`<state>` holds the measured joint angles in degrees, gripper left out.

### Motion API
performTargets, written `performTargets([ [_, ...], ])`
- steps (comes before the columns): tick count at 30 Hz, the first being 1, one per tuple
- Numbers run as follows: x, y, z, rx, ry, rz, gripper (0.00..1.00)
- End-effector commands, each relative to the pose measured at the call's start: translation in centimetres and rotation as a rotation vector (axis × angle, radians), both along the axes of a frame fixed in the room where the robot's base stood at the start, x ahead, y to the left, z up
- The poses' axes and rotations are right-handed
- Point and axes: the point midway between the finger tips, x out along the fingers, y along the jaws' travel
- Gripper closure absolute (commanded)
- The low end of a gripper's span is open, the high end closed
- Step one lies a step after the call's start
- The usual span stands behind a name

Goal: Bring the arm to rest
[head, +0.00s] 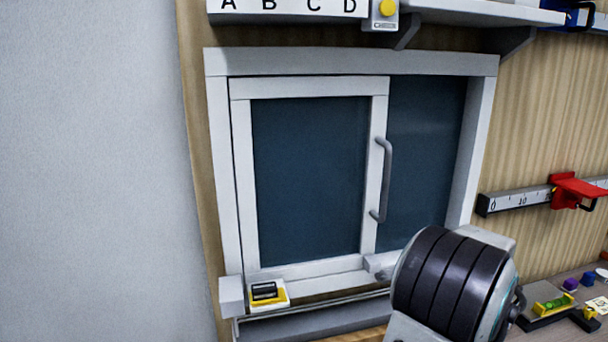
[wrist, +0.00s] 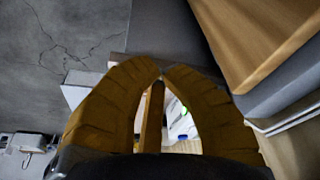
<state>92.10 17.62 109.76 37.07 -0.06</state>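My gripper (wrist: 162,72) shows in the wrist view, its two dark yellow, ridged fingers bowed and meeting at the tips. I see nothing held at the tips. A narrow brown strip and small bright items show through the gap between the fingers; I cannot tell what the strip is. In the head view a dark ridged part of my arm (head: 450,285) is at the lower right, in front of the window frame's lower right corner. The gripper itself is not visible there.
A white-framed sliding window (head: 310,180) has a grey handle (head: 384,180). A yellow-and-black device (head: 267,293) sits at its lower left. A red clamp (head: 578,190) is on a rail at right. A wooden edge (wrist: 250,40) is close to the gripper.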

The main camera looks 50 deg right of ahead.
Motion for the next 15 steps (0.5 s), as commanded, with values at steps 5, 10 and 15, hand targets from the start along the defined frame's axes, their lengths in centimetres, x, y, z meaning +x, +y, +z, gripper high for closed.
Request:
performTargets([
  [5,0.3,5.3,-1.2,0.133,-0.005,0.004,1.00],
  [10,2.8,10.7,-1.0,0.227,0.000,0.080,1.00],
  [15,6.6,16.0,0.0,0.280,0.021,0.225,1.00],
])
